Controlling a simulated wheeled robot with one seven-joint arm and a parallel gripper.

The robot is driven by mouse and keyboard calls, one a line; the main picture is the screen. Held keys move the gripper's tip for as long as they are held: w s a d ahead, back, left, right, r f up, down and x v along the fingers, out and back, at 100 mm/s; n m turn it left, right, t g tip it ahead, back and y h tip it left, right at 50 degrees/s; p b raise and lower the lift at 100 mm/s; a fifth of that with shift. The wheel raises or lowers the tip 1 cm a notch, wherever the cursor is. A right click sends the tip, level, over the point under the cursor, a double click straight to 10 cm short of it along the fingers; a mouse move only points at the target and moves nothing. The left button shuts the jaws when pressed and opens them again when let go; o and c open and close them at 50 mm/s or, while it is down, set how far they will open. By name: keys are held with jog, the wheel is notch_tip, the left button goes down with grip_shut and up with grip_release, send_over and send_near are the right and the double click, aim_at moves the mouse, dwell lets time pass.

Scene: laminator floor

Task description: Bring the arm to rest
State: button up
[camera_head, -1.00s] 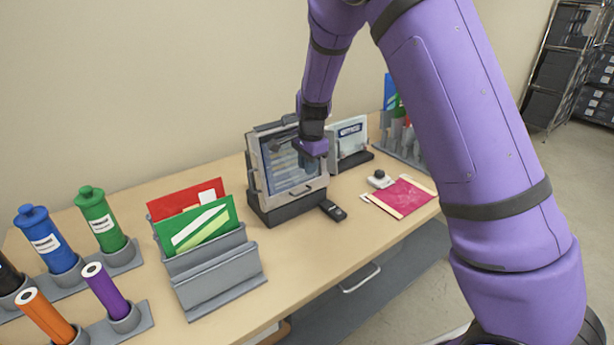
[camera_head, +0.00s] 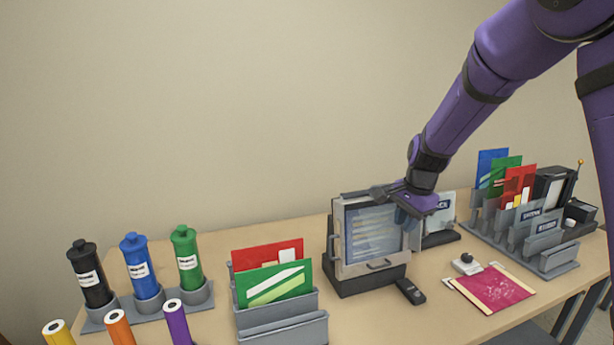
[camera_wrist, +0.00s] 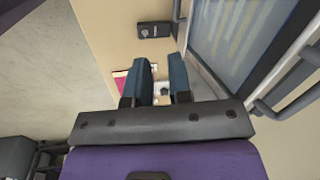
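My purple arm reaches in from the upper right in the head view. My gripper (camera_head: 408,215) hangs at the right front of the framed screen device (camera_head: 372,232), with its fingers pointing down. In the wrist view my gripper (camera_wrist: 162,80) shows two dark blue fingers with a gap between them. Nothing is held there; the tabletop shows through the gap. The screen device (camera_wrist: 245,40) is close on the right side of the wrist view. I cannot tell whether the gripper touches it.
A black remote-like device (camera_head: 410,291), a small white-based device (camera_head: 466,264) and a magenta sheet (camera_head: 492,288) lie on the table (camera_head: 380,318). A grey folder holder (camera_head: 283,320) and several capped cylinders (camera_head: 137,268) stand left. A card rack (camera_head: 545,240) stands right. The wall-side air above is clear.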

jog(key=s+d+r+n+t, duration=0.1)
jog(key=s+d+r+n, duration=0.15)
jog(key=s+r, duration=0.6)
jog(key=s+d+r+n+t, duration=0.1)
jog(key=s+r+n, duration=0.1)
jog(key=s, duration=0.6)
jog(key=s+d+r+n, duration=0.1)
jog(key=s+r+n, duration=0.2)
jog(key=s, duration=0.6)
jog(key=s+d+r+n+t+h, duration=0.1)
jog(key=s+r+n, duration=0.2)
jog(key=s, duration=0.5)
jog(key=shift+s+n+t, duration=0.2)
jog(key=shift+n+t, duration=0.1)
jog(key=shift+n, duration=0.55)
